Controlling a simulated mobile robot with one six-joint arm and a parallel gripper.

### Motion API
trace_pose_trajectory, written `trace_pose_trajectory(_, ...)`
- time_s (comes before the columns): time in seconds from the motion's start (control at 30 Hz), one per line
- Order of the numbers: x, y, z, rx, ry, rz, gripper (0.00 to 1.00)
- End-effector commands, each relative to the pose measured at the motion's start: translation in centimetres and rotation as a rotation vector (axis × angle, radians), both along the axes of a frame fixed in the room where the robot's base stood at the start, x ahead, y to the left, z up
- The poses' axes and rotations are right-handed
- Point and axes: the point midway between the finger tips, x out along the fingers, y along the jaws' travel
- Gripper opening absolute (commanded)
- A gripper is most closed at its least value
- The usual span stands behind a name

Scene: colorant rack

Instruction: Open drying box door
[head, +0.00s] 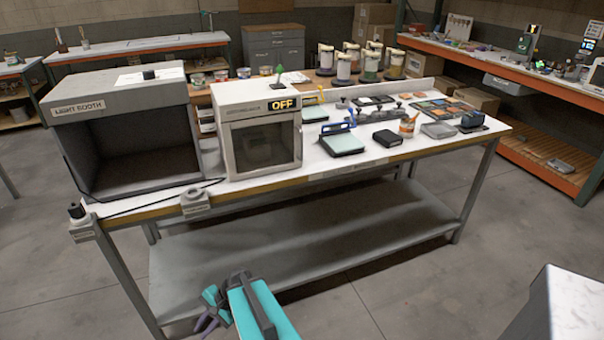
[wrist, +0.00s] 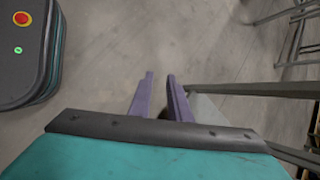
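The drying box (head: 227,103) is a white cabinet with an "OFF" display, standing on the workbench right of the light booth. Its door (head: 264,141) has a dark window in a pale frame and looks shut. I cannot make out a handle clearly. My gripper (head: 207,322) is low in front of the bench, near the bottom of the head view, well below and apart from the door. In the wrist view its purple fingers (wrist: 160,78) stand apart with nothing between them, over the floor. The drying box is not in the wrist view.
The grey light booth (head: 80,108) stands left of the box, with a cable along the bench's front edge (head: 150,208). Small grey holders (head: 195,203) sit at that edge. A lower shelf (head: 300,235) runs under the bench. The floor in front is mostly clear.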

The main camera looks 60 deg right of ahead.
Motion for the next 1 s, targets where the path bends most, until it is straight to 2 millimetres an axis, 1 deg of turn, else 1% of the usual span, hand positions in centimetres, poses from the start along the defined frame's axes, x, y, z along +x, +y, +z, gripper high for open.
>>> trace_pose_trajectory(0.03, 0.7, -1.8, 1.3, 0.019, -0.02, -0.071, 0.17)
trace_pose_trajectory(0.17, 2.1, -5.9, 4.4, 0.083, -0.066, -0.249, 0.17)
trace_pose_trajectory(0.23, 2.7, -8.3, 6.2, 0.118, -0.094, -0.343, 0.17)
trace_pose_trajectory(0.37, 3.3, -13.0, 9.6, 0.189, -0.15, -0.513, 0.17)
trace_pose_trajectory(0.4, 3.4, -14.4, 10.7, 0.212, -0.168, -0.563, 0.17)
trace_pose_trajectory(0.47, 3.3, -16.6, 12.3, 0.246, -0.195, -0.639, 0.17)
trace_pose_trajectory(0.5, 3.3, -18.2, 13.5, 0.27, -0.215, -0.688, 0.17)
trace_pose_trajectory(0.67, 2.3, -24.2, 18.2, 0.37, -0.296, -0.875, 0.17)
trace_pose_trajectory(0.7, 1.8, -25.8, 19.4, 0.396, -0.319, -0.921, 0.17)
trace_pose_trajectory(0.77, 1.1, -28.0, 21.2, 0.435, -0.353, -0.986, 0.17)
trace_pose_trajectory(0.8, 0.5, -29.5, 22.4, 0.463, -0.377, -1.029, 0.17)
trace_pose_trajectory(0.87, -0.5, -31.8, 24.3, 0.503, -0.414, -1.09, 0.17)
trace_pose_trajectory(1.0, -3.3, -36.8, 28.7, 0.605, -0.504, -1.223, 0.17)
